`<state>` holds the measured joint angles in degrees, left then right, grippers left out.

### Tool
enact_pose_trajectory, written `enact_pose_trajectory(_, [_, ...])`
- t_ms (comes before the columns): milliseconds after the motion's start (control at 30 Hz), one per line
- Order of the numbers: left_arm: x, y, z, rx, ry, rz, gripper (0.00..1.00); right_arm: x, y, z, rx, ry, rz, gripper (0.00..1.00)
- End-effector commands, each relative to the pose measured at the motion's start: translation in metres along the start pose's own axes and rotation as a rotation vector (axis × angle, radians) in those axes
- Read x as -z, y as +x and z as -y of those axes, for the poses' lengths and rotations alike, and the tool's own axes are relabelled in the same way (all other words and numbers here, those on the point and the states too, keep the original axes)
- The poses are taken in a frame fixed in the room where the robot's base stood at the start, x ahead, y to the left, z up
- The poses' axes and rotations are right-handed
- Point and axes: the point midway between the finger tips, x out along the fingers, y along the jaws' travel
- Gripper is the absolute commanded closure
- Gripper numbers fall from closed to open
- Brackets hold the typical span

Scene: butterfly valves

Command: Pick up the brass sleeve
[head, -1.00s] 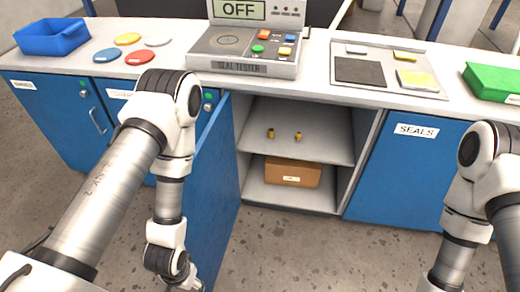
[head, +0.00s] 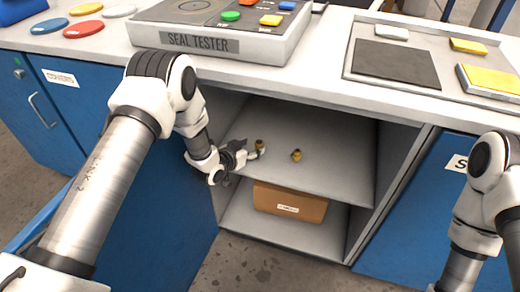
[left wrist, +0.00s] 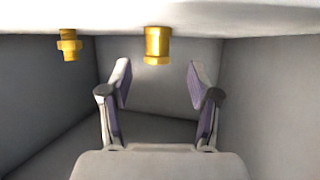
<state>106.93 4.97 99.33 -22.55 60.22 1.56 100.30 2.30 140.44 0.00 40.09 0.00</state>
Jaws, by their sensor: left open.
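Two small brass pieces stand on the upper shelf of the open cabinet. The plain, wider cylinder with a collar, which looks like the brass sleeve (head: 260,145), is the left one. It also shows in the left wrist view (left wrist: 157,45), which looks upside down. The other brass piece (head: 296,155) is narrower and stepped; it is at the upper left of the left wrist view (left wrist: 69,45). My left gripper (head: 250,152) is inside the cabinet opening, open and empty. In its wrist view the fingertips (left wrist: 159,75) point toward the sleeve, which lies roughly centred between them. My right gripper is out of view.
The shelf (head: 335,178) is otherwise bare. A cardboard box (head: 290,203) sits on the level below. The countertop with the seal tester (head: 215,40) overhangs the opening. A blue cabinet door (head: 160,235) stands at left, below my left arm.

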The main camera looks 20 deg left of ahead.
Motion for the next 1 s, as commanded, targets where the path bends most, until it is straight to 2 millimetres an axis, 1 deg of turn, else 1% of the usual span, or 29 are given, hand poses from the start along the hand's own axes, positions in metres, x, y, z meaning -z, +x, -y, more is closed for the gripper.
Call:
enact_pose_trajectory(100, [-0.004, 0.023, -0.005, -0.002, 0.002, 0.0, 0.39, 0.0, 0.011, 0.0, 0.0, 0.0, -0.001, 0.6])
enact_pose_trajectory(200, [-0.003, 0.038, -0.005, -0.001, 0.0, 0.002, 0.39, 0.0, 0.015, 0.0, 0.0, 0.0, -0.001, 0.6])
enact_pose_trajectory(300, [-0.002, 0.044, -0.004, 0.0, -0.001, 0.003, 0.39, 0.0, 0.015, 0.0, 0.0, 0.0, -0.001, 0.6])
enact_pose_trajectory(467, [-0.001, 0.043, -0.004, 0.001, -0.002, 0.004, 0.39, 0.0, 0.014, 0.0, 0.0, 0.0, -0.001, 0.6])
enact_pose_trajectory(567, [-0.001, 0.043, -0.004, 0.001, -0.002, 0.004, 0.7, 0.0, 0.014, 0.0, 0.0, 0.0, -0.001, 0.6])
enact_pose_trajectory(600, [-0.001, 0.043, -0.004, 0.001, -0.002, 0.004, 0.85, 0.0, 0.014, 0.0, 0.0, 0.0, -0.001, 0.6])
enact_pose_trajectory(633, [-0.001, 0.043, -0.004, 0.001, -0.002, 0.004, 0.95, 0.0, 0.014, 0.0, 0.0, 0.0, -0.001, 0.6])
enact_pose_trajectory(667, [-0.001, 0.043, -0.004, 0.001, -0.002, 0.004, 1.0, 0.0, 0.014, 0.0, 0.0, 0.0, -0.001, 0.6])
enact_pose_trajectory(933, [-0.001, 0.043, -0.004, 0.001, -0.002, 0.004, 1.0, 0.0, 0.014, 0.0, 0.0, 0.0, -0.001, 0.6])
enact_pose_trajectory(1000, [0.002, 0.042, -0.004, 0.001, -0.002, 0.004, 1.0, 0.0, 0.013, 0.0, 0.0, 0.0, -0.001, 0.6])
